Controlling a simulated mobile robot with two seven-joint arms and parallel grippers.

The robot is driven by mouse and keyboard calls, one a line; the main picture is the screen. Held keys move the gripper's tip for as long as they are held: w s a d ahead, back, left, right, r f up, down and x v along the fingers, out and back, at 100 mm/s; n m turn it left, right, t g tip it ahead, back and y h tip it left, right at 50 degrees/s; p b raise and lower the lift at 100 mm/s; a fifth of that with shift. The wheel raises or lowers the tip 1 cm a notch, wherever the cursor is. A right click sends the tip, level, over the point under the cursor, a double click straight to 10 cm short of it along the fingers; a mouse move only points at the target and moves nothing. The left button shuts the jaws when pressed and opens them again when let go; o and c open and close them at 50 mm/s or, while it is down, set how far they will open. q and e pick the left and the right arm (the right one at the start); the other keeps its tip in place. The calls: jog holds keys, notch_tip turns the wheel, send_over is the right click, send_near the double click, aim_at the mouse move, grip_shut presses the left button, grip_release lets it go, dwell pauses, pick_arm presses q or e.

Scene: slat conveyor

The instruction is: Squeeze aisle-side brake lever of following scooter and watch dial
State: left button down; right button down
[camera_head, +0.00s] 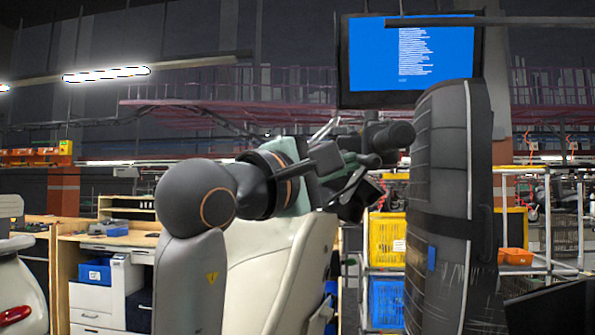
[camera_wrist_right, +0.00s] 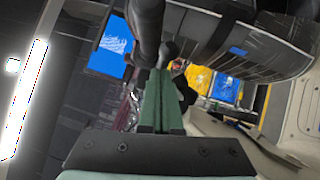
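The beige scooter (camera_head: 280,270) stands in front of me, partly hidden by my right arm. My right gripper (camera_head: 352,165) is at its handlebar, beside a dark handlebar grip (camera_head: 396,136). In the right wrist view, the green fingers (camera_wrist_right: 161,92) lie close together, and the dark grip (camera_wrist_right: 148,28) is just beyond their tips. A dark rounded lever end (camera_wrist_right: 168,49) is close to the fingertips; I cannot tell whether they touch it. The dial cannot be made out. My left gripper is not in view.
A blue-lit screen (camera_head: 375,50) hangs above. Yellow (camera_head: 388,240) and blue crates (camera_head: 387,302) are behind. Part of another pale scooter (camera_head: 20,285) with a red light shows at far left, near a workbench (camera_head: 125,240).

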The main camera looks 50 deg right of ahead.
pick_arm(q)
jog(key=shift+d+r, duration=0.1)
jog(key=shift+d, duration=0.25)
pick_arm(e)
jog(key=shift+s+d, duration=0.2)
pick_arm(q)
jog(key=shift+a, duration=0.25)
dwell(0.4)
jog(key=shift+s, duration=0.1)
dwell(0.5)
